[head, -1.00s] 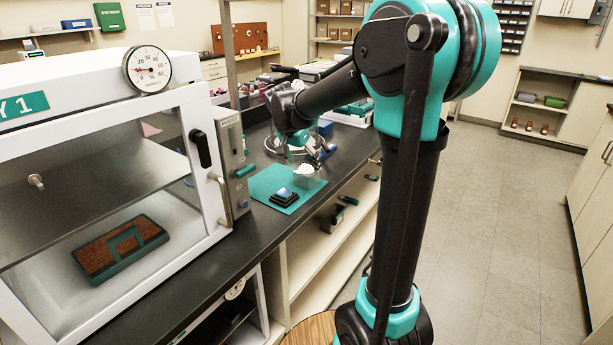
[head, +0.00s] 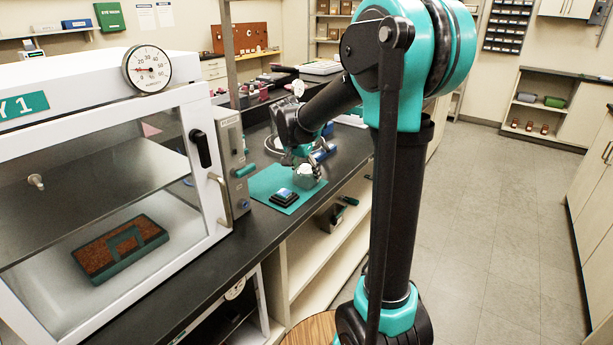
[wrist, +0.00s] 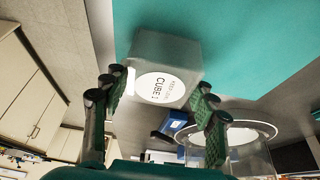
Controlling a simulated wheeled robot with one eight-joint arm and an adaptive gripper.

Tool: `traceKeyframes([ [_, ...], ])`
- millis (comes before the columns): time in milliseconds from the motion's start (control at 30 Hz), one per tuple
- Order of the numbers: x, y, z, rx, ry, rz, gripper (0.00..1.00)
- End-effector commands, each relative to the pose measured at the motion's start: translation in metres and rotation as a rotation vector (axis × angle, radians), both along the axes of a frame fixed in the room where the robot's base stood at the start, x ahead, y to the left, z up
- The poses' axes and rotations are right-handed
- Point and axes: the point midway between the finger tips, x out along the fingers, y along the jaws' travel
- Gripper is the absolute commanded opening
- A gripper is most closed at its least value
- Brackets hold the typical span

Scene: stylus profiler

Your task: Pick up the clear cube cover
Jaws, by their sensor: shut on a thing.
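The clear cube cover (wrist: 165,55) is a see-through box with a round white "CUBE 1" label facing the wrist camera. It sits between the green-padded fingers of my gripper (wrist: 157,90), which is shut on it. In the head view my gripper (head: 303,168) reaches down over the cover (head: 309,182) at the right edge of the teal mat (head: 262,182). The arm and fingers partly hide the cover there. I cannot tell whether its base touches the mat.
A small black-and-blue block (head: 284,197) lies on the mat just left of the cover. A clear round vessel (wrist: 245,140) with a white rim is close to one finger in the wrist view. The white glass-fronted cabinet (head: 190,65) stands left on the dark bench.

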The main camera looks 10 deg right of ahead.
Motion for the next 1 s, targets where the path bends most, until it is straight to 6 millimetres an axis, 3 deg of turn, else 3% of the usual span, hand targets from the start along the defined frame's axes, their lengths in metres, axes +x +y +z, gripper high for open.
traceKeyframes([
  [267, 0.0, 0.0, 0.001, 0.0, 0.0, 0.0, 0.33],
  [467, 0.0, 0.0, 0.014, 0.0, 0.0, 0.0, 0.33],
  [667, 0.0, 0.0, 0.049, 0.0, 0.0, 0.0, 0.33],
  [1000, 0.0, 0.0, 0.132, 0.0, 0.0, 0.0, 0.33],
])
